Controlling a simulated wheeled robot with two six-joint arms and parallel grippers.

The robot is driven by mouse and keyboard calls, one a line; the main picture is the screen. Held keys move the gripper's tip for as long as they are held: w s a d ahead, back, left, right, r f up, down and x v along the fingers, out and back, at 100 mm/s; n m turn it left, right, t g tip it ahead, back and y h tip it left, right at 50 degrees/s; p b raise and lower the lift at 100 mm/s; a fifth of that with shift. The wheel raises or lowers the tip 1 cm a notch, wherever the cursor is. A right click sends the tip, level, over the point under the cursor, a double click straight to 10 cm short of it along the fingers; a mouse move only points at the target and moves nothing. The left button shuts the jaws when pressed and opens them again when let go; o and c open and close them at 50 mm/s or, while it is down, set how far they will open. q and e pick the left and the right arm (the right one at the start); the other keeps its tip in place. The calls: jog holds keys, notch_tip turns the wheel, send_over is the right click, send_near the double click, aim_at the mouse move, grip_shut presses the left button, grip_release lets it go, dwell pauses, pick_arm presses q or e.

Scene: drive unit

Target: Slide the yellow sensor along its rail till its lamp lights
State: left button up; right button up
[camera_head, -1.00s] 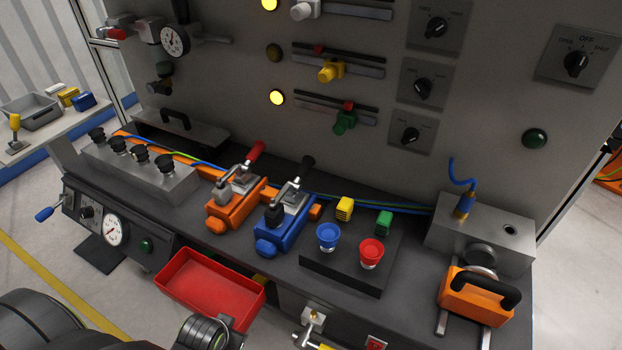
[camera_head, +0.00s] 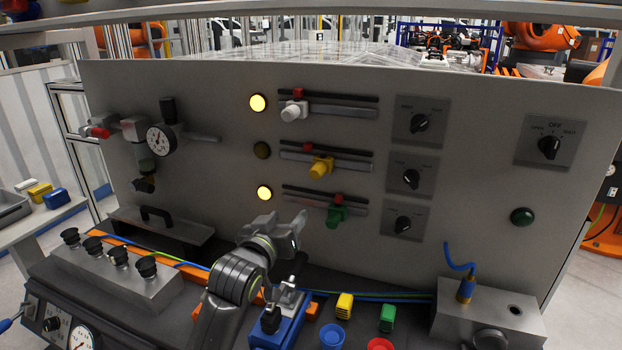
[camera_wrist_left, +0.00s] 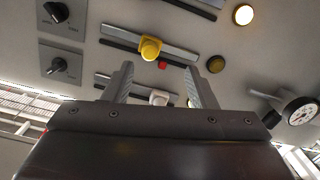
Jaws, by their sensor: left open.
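The yellow sensor (camera_head: 321,166) sits on the middle rail (camera_head: 350,166) of the upright panel, a little right of that rail's red marker (camera_head: 298,149). The lamp (camera_head: 262,150) left of this rail is dark. My left gripper (camera_head: 283,224) is open and empty, in front of the panel below the green sensor's rail and apart from the yellow sensor. In the left wrist view, which looks upside down, the yellow sensor (camera_wrist_left: 150,47) shows beyond the open fingers (camera_wrist_left: 162,84), with the red marker to its right. My right gripper is not in view.
A white sensor (camera_head: 292,111) sits on the rail above and a green sensor (camera_head: 336,215) on the rail below. Their lamps (camera_head: 257,103) and (camera_head: 264,193) are lit. Knobs (camera_head: 410,178) stand right of the rails, a gauge (camera_head: 160,140) to the left. A blue clamp (camera_head: 278,325) stands below.

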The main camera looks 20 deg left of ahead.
aim_at(314, 173)
pick_arm(q)
jog(key=shift+t, duration=0.4)
jog(key=w+r+p, duration=0.1)
jog(key=w, duration=0.4)
jog(key=w+r+p, duration=0.1)
jog(key=w, duration=0.4)
jog(key=w+d+r+p, duration=0.1)
jog(key=w, duration=0.5)
jog(key=shift+r, duration=0.2)
jog(key=shift+w+f+p, duration=0.1)
jog(key=shift+w+p, duration=0.35)
jog(key=shift+w, duration=0.5)
jog(key=shift+c, duration=0.4)
grip_shut()
